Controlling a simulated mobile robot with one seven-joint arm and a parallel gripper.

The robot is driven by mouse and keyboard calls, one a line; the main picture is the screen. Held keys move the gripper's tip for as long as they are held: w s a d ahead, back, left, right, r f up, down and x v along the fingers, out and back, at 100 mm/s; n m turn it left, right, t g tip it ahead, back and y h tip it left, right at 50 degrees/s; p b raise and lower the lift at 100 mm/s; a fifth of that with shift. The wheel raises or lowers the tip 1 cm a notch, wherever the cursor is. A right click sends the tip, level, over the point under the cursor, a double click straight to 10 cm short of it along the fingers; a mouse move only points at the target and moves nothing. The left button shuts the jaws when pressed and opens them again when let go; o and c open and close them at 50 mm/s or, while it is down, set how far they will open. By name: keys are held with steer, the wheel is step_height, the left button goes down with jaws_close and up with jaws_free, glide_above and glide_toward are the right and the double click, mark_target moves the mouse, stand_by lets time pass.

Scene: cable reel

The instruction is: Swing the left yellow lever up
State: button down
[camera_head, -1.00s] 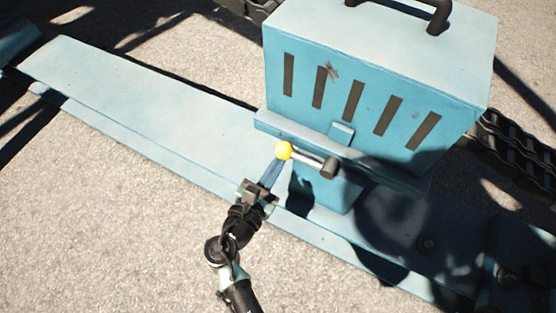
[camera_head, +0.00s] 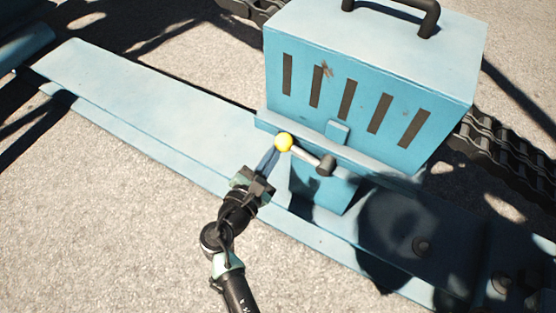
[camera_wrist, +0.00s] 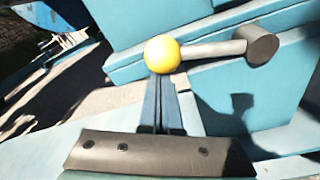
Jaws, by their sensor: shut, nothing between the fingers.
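The yellow lever is a yellow ball knob (camera_head: 284,142) on a short grey rod. The rod runs to a dark round pivot (camera_head: 326,165) at its right, on the front of the blue box's base. The knob sits left of the pivot and a little higher. My gripper (camera_head: 272,156) is shut and empty, its blue fingers pointing up at the knob from below left. In the wrist view the knob (camera_wrist: 162,54) is right at the tips of my gripper (camera_wrist: 160,78), which seem to touch its underside. The knob hides the very tips.
A large blue slotted box (camera_head: 355,100) with a black handle (camera_head: 425,18) stands above and behind the lever. A long blue beam (camera_head: 150,100) runs left below it. Dark tracks (camera_head: 505,160) lie at the right. Open gravelly ground (camera_head: 90,220) is at lower left.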

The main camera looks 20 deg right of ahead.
mark_target(279, 143)
steer(key=r+m, duration=0.1)
steer(key=r+m+p, duration=0.1)
steer(key=r+m, duration=0.1)
steer(key=shift+s+d+r, duration=0.25)
steer(key=shift+s+r, duration=0.05)
steer(key=shift+r, duration=0.1)
steer(key=r+m, duration=0.2)
steer(key=s+d+m+t, duration=0.1)
steer(key=shift+s+r+m, duration=0.1)
steer(key=shift+r+m, duration=0.3)
steer(key=s+d+r+m+t+b, duration=0.1)
steer(key=s+d+r+m+b, duration=0.2)
steer(key=m, duration=0.4)
steer(key=shift+s+d+r+m+b, duration=0.35)
steer(key=shift+s+r, duration=0.1)
steer(key=shift+s, duration=0.45)
